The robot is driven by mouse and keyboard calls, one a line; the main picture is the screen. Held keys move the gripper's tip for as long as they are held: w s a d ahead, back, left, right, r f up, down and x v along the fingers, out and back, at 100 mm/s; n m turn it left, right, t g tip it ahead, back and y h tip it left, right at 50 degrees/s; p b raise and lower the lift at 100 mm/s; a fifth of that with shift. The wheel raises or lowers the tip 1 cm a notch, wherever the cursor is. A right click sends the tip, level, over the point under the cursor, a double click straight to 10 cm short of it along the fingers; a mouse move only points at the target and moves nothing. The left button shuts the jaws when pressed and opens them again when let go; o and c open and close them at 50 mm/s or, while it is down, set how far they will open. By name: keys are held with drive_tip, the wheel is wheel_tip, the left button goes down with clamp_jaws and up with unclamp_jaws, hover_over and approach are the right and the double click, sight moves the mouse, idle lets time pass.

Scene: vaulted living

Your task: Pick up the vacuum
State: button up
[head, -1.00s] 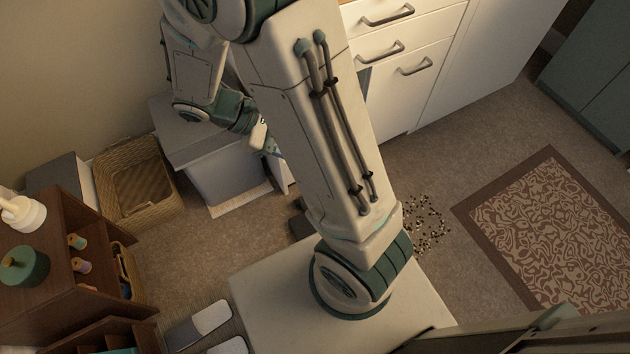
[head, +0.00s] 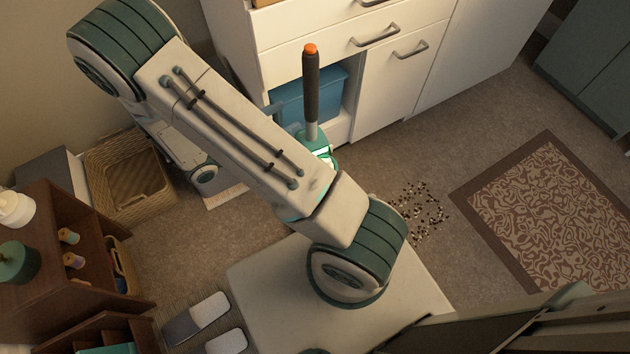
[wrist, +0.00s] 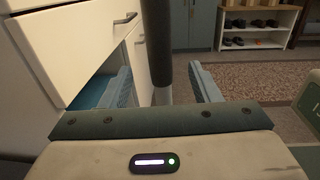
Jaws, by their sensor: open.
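The vacuum (head: 311,90) stands upright in front of the white cabinet, with a dark handle, an orange tip and a teal lower body (head: 318,143). My arm hides its floor end in the head view. In the wrist view its dark handle (wrist: 157,45) rises between the two blue fingers of my gripper (wrist: 165,85). The gripper is open, with a finger on either side of the handle. I cannot tell whether either finger touches it. In the head view my arm hides most of the gripper.
The white cabinet (head: 400,85) has drawers and an open bay holding a blue bin (head: 335,98). Dark crumbs (head: 420,205) lie on the carpet by a patterned rug (head: 560,220). A wicker basket (head: 130,180), brown shelf (head: 75,215) and slippers (head: 200,318) are at left.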

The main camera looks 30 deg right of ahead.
sight(305, 110)
drive_tip(key=d, duration=0.3)
drive_tip(key=shift+w+d, duration=0.1)
drive_tip(key=shift+w, duration=0.05)
drive_tip(key=d, duration=0.2)
drive_tip(key=d+f+b, duration=0.1)
drive_tip(key=d, duration=0.1)
drive_tip(key=shift+w+b, duration=0.2)
drive_tip(key=shift+b, duration=0.1)
drive_tip(key=shift+w+d+r, duration=0.1)
drive_tip(key=shift+d, duration=0.5)
drive_tip(key=c, duration=1)
